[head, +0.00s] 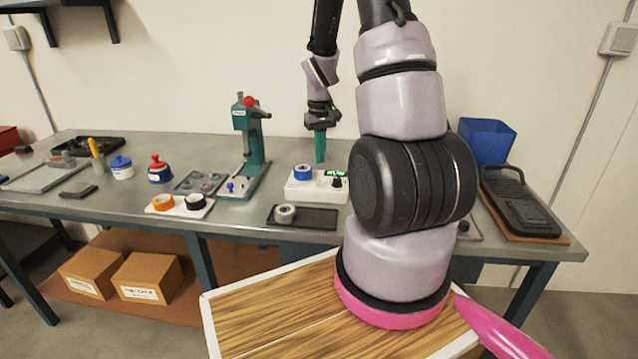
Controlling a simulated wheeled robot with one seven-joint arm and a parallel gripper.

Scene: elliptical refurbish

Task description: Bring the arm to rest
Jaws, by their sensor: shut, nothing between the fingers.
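My gripper (320,146) shows in the head view, with its teal fingers shut together and pointing down. Nothing is held between them. It hangs above the back of the bench, over a white device (318,193) with a blue ring (302,171) and a small green display. The fingertips look a little above the device; I cannot tell the exact gap. My arm rises at the centre right and bends over at the top, out of the picture.
A teal press (250,150) stands left of my gripper. A dark tray (305,217) with a grey ring lies in front. A blue bin (487,141) and a black grill-like device (518,203) are at right. The grey bench (110,205) holds several smaller items at left.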

